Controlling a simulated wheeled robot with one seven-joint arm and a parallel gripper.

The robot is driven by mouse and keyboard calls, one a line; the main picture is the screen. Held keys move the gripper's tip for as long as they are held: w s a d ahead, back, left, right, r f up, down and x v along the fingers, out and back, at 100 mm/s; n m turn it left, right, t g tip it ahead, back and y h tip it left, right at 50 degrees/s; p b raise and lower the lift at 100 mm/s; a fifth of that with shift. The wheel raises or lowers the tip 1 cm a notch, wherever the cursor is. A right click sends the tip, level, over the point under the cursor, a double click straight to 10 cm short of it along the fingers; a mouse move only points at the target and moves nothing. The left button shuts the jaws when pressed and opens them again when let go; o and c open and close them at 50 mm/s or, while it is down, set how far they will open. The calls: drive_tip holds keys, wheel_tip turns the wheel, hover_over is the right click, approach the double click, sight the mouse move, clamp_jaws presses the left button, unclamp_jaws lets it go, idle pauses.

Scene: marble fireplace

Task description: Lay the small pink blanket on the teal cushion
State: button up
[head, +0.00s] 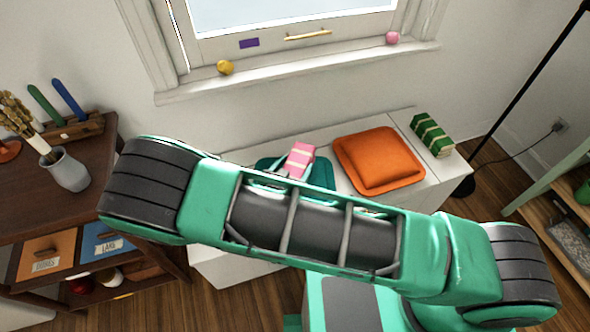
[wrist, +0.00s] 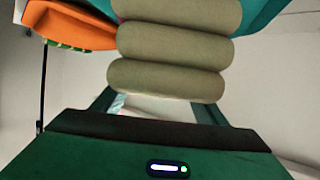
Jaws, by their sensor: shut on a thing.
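The small pink blanket (head: 299,160) is a folded bundle with pale bands, over the teal cushion in the head view. I cannot tell whether the blanket touches the cushion.
An orange cushion (head: 378,160) lies right of the teal one on the white bench (head: 345,126). A green banded bundle (head: 431,135) is at the bench's right end. A dark wooden cabinet (head: 60,200) with a grey vase (head: 66,170) stands left. A black pole (head: 530,85) rises at right.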

drive_tip(key=shift+f, duration=1)
drive_tip(key=shift+f, duration=0.1)
drive_tip(key=o, duration=1.2)
drive_tip(key=v, duration=1.2)
